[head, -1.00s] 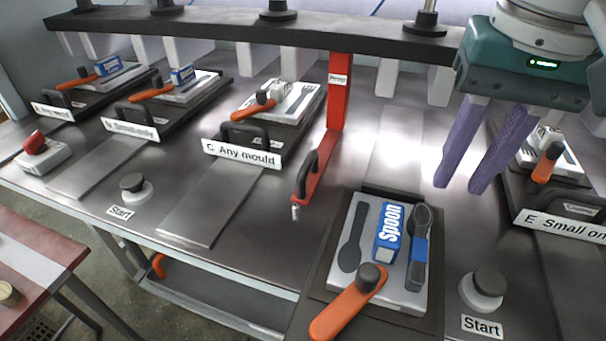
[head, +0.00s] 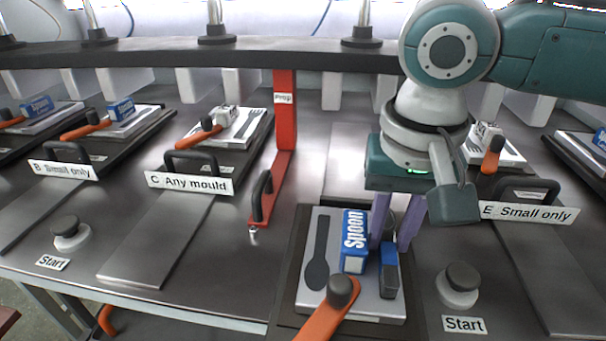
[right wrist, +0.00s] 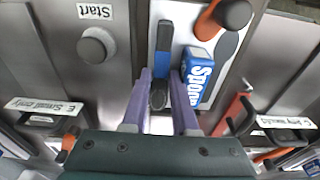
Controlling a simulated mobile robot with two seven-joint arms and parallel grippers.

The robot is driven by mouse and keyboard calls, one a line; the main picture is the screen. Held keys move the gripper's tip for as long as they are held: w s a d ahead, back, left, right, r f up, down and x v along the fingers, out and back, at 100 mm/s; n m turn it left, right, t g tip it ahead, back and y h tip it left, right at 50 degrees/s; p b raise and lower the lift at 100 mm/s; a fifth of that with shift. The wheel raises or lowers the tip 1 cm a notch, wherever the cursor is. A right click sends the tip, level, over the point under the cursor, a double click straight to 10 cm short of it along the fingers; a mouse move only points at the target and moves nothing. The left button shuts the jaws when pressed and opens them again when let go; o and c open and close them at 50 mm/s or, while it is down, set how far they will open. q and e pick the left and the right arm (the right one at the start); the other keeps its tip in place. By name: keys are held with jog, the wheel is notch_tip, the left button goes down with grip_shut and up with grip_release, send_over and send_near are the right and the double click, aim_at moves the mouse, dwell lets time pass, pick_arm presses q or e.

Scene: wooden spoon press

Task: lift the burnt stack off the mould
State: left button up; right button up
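The mould (head: 312,295) is a pale plate on a dark base at the front centre, with a dark spoon shape on its left and a blue "Spoon" block (head: 354,240) in its middle. The burnt stack (head: 389,272), dark spoons with a blue band, lies along the mould's right side; its bowl end is partly hidden by my fingers. It also shows in the right wrist view (right wrist: 163,45). My right gripper (head: 390,246) is open, its purple fingers pointing down on either side of the bowl end (right wrist: 159,97). I cannot tell whether they touch it. My left gripper is out of view.
An orange lever with a dark knob (head: 340,292) crosses the mould's front. A Start button (head: 460,285) stands to the right, and a red post with a black handle (head: 262,195) to the left. Labelled stations C (head: 190,182) and E (head: 528,212) lie beyond.

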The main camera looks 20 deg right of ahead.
grip_shut()
jog(key=shift+r, duration=0.1)
dwell(0.5)
